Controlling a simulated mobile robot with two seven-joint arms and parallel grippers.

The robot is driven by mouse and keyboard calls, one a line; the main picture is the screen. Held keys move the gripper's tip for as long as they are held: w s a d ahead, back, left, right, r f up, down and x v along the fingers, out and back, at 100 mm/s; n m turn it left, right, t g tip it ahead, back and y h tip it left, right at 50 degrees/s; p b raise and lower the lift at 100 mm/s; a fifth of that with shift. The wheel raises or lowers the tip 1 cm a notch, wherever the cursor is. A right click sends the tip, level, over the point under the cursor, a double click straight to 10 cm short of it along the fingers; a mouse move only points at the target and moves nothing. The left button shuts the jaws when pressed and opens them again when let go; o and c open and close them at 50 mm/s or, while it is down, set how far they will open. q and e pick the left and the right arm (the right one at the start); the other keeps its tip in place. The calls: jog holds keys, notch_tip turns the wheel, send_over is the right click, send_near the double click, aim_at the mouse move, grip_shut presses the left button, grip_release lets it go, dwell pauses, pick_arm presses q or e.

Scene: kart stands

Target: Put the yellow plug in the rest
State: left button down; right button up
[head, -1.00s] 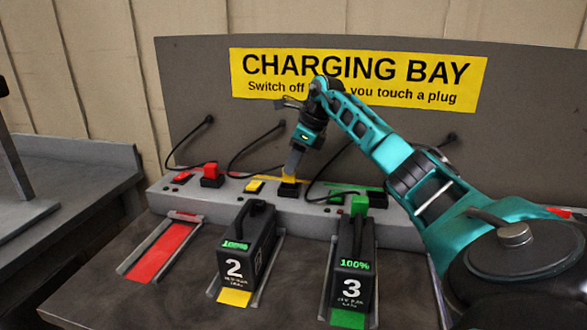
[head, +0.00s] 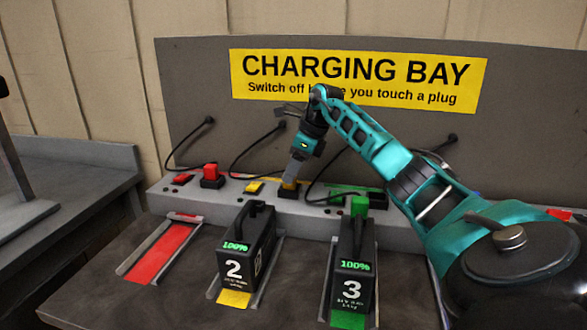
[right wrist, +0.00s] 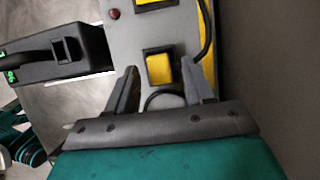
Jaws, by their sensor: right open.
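The yellow plug (head: 290,184) sits in the black rest (head: 288,194) on the grey ledge. In the right wrist view the yellow plug (right wrist: 159,69) shows inside the square black rim of the rest (right wrist: 146,52). My right gripper (head: 291,179) is over it, with its fingers pointing down. In the wrist view the right gripper (right wrist: 160,66) is open, with one finger on each side of the plug and a gap visible. The yellow switch (head: 254,187) is left of the rest. My left gripper is not in view.
Battery 2 (head: 246,250) and battery 3 (head: 353,265) stand in front of the ledge; the green plug (head: 359,206) is on battery 3. The red plug (head: 210,170) stands at the left, behind an empty red lane (head: 162,248). Black cables (head: 262,142) hang behind.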

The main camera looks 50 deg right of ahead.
jog(key=p+v, duration=0.1)
jog(key=v, duration=1.1)
jog(key=shift+r, duration=0.2)
jog(key=shift+a+f, duration=0.1)
